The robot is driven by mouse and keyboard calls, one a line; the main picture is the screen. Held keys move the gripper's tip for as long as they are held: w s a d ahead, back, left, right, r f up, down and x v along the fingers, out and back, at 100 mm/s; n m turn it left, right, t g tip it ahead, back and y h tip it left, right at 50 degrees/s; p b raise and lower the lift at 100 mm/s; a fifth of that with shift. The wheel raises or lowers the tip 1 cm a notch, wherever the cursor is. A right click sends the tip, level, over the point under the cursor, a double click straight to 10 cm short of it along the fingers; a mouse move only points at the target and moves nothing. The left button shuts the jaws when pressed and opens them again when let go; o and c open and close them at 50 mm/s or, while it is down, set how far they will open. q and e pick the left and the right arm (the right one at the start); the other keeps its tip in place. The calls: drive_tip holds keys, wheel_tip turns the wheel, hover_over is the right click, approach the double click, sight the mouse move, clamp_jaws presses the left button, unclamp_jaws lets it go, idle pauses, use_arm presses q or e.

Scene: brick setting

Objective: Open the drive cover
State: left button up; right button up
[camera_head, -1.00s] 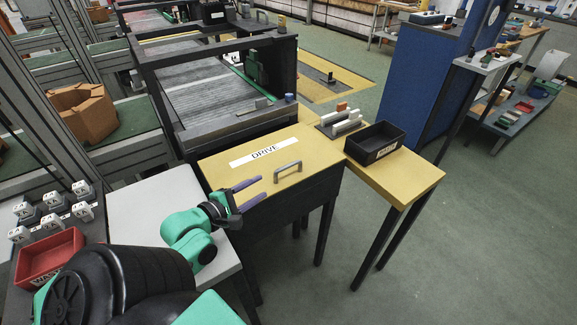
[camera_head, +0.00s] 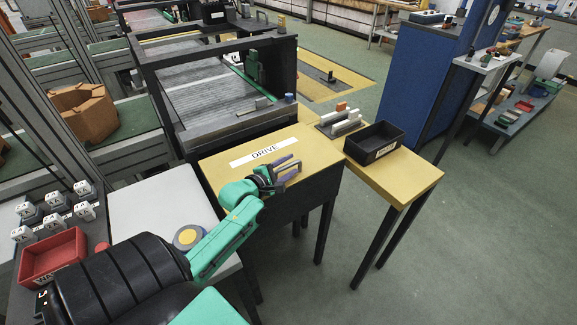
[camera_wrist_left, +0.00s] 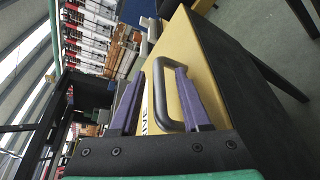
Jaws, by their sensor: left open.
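The drive cover (camera_head: 222,167) is a yellow lid with a white DRIVE label (camera_head: 264,152), lying flat and closed on a dark box. A grey bar handle stands near its front edge; in the left wrist view the handle (camera_wrist_left: 162,84) shows between the fingers. My left gripper (camera_head: 287,168) is open over the front of the cover at the handle. In the left wrist view its two purple fingers (camera_wrist_left: 158,100) lie on either side of the handle, and I cannot tell whether they touch it. My right gripper is not in view.
A red tray (camera_head: 52,257) and several switches lie at the left.

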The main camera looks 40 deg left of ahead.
use_arm(q)
clamp_jaws()
idle(1.4)
